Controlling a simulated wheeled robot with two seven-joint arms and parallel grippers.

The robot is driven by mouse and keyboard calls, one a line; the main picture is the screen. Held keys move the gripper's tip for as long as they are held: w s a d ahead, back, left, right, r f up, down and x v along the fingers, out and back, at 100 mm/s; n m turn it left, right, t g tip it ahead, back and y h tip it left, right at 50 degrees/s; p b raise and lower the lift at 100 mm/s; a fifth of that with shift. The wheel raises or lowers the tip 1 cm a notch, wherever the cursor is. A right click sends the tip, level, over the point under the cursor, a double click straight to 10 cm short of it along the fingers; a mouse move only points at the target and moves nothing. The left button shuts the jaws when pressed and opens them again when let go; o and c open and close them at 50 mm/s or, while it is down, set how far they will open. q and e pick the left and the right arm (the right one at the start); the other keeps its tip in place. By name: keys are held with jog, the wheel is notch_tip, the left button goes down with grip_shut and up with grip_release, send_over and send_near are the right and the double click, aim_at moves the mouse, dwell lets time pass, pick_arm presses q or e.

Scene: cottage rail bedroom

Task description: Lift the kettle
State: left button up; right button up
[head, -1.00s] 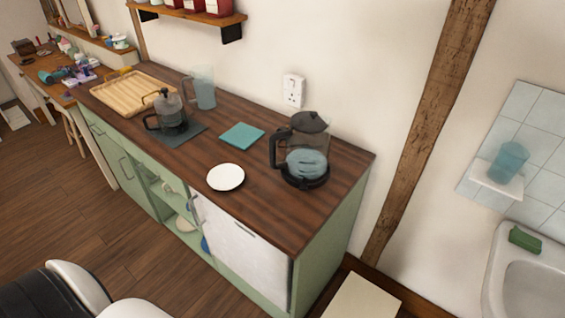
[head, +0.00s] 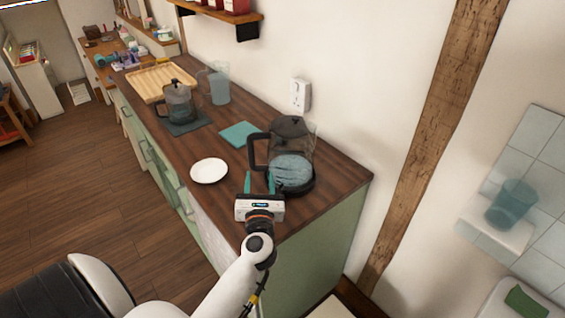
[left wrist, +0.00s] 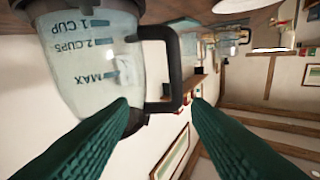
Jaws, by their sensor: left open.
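The kettle (head: 291,165), with a clear body, dark lid, black base and black handle, stands upright near the right end of the wooden counter. My left gripper (head: 259,180) is just in front of it, low beside the handle side, with its teal fingers pointing toward it. In the left wrist view, which is upside down, the kettle (left wrist: 90,50) fills the upper left. Its handle (left wrist: 176,70) shows in the gap between the open fingers (left wrist: 162,105). I cannot tell whether they touch it. My right gripper is out of view.
A white plate (head: 209,171) lies left of the gripper, and a teal cloth (head: 240,134) behind it. A glass press (head: 178,102), a clear jug (head: 216,85) and a wooden tray (head: 158,83) stand farther back. The counter's (head: 325,200) right end is clear.

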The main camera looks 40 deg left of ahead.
aim_at(252, 158)
pick_arm(q)
jog(key=w+a, duration=0.1)
jog(key=a, duration=0.1)
jog(key=w+a+f+n+g+p, duration=0.1)
jog(key=w+a+n, duration=0.1)
jog(key=w+a, duration=0.1)
jog(key=shift+a+f+g+y, duration=0.25)
jog(key=shift+a+g+y, duration=0.05)
jog(key=shift+a+y, duration=0.1)
jog(key=p+x, duration=0.1)
jog(key=x, duration=0.4)
jog(key=shift+w+p, duration=0.1)
jog(key=shift+p, duration=0.25)
jog(key=shift+w+a+f, duration=0.15)
jog(key=shift+w+a, duration=0.1)
jog(key=shift+a, duration=0.05)
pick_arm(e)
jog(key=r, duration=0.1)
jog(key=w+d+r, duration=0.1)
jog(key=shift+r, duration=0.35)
pick_arm(q)
jog(key=shift+d, duration=0.1)
jog(key=shift+c, duration=0.2)
jog(key=shift+c, duration=1.4)
grip_shut()
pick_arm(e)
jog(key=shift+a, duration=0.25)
